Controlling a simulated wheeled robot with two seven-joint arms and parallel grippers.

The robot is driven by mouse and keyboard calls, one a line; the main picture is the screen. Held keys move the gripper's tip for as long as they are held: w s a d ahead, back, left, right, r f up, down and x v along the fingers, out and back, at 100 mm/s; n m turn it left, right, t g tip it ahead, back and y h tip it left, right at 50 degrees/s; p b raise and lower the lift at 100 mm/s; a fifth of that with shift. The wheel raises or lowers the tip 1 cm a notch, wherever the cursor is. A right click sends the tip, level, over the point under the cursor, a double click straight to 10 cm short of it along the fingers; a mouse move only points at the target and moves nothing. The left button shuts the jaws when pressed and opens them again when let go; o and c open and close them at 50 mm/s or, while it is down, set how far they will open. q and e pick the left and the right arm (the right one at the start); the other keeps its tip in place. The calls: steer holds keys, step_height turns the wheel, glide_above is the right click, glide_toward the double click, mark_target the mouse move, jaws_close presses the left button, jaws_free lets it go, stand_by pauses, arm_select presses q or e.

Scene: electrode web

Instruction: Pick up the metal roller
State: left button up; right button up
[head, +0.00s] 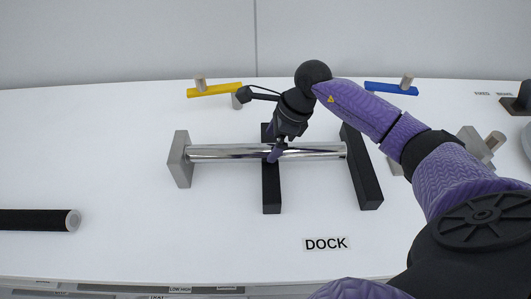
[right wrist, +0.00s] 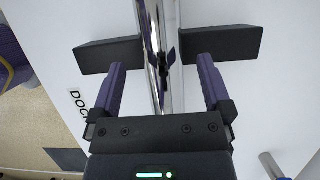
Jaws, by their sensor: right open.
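The metal roller (head: 220,153) is a shiny chrome bar lying left to right across dark supports on the white table. A grey block (head: 180,160) stands at its left end and a black block (head: 361,167) at its right end. My right gripper (head: 274,155) is at the roller's middle, over the black cross support (head: 271,190). In the right wrist view the roller (right wrist: 158,60) runs between the two open purple fingers of the gripper (right wrist: 160,80), apart from both. My left gripper is not in view.
A yellow bar (head: 214,90) and a blue bar (head: 391,89) lie at the back. A black roll (head: 38,220) lies at the left. A DOCK label (head: 326,244) is at the front. Grey parts (head: 480,146) stand at the right.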

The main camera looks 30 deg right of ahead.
mark_target(269, 146)
steer(key=x, duration=0.3)
steer(key=shift+w+f+b, duration=0.1)
steer(key=shift+f+b, duration=0.1)
steer(key=shift+b, duration=0.15)
steer(key=shift+r, duration=0.1)
jaws_close()
